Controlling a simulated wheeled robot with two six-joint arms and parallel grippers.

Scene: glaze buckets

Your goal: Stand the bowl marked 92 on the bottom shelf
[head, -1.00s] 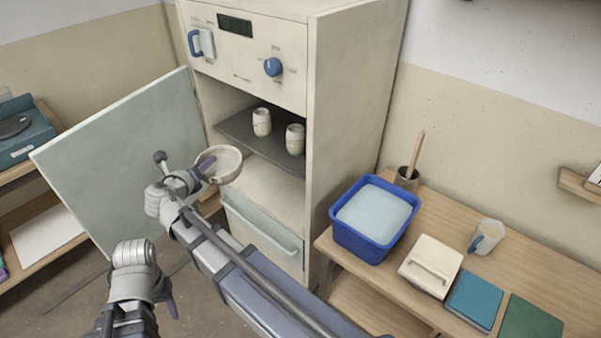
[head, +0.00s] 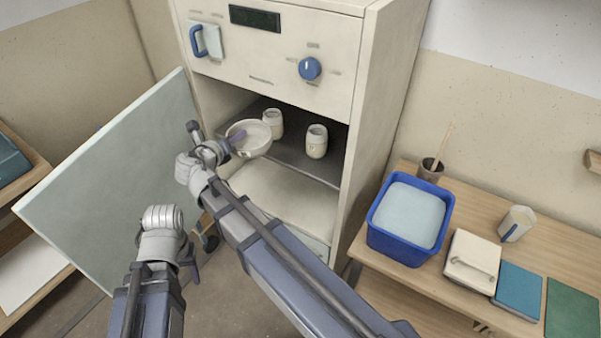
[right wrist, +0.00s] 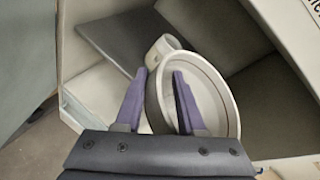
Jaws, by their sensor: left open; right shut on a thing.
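A pale round bowl (head: 262,149) is held tilted at the opening of the cream cabinet; it also shows in the right wrist view (right wrist: 222,88). No number is readable on it. My right gripper (head: 230,141) is shut on its rim, one purple finger inside and one outside, as seen in the right wrist view (right wrist: 160,82). The dark upper shelf (head: 290,155) is behind the bowl. The pale bottom shelf (head: 285,195) lies below it and looks bare where visible. My left gripper (head: 190,262) is low at the left, open and away from the bowl.
Two pale jars stand on the dark shelf, one (head: 273,124) close behind the bowl, the other (head: 317,141) to its right. The cabinet door (head: 115,180) stands open at the left. A blue tub (head: 408,245) is on the table at the right.

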